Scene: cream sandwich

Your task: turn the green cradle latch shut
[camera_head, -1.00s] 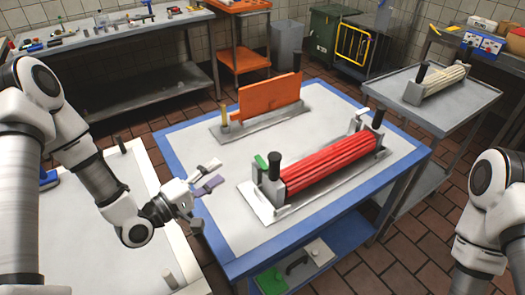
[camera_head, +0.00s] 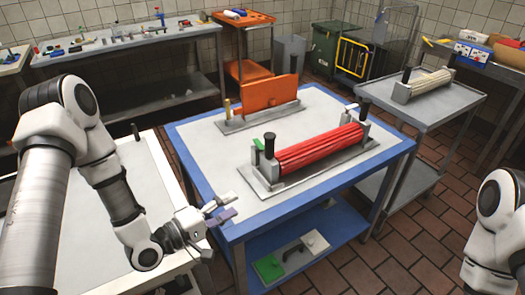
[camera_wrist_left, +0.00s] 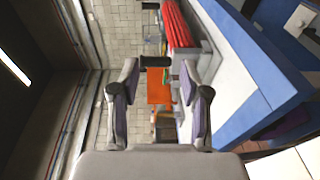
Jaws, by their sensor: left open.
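The red ribbed roller (camera_head: 318,148) lies in a grey cradle (camera_head: 262,176) on the blue-edged table. The small green latch (camera_head: 258,145) sticks up at the cradle's near left end, beside a black knob (camera_head: 269,141). My left gripper (camera_head: 232,206) is open and empty by the table's left front corner, apart from the cradle and nearer to me than the latch. In the left wrist view its two fingers (camera_wrist_left: 162,78) are spread. My right gripper is out of view.
An orange panel (camera_head: 269,97) stands in a second grey holder behind the red roller. A grey cart (camera_head: 440,106) at the right carries a pale roller (camera_head: 428,84). A green-and-white item (camera_head: 292,256) lies on the table's lower shelf. The tabletop left of the cradle is clear.

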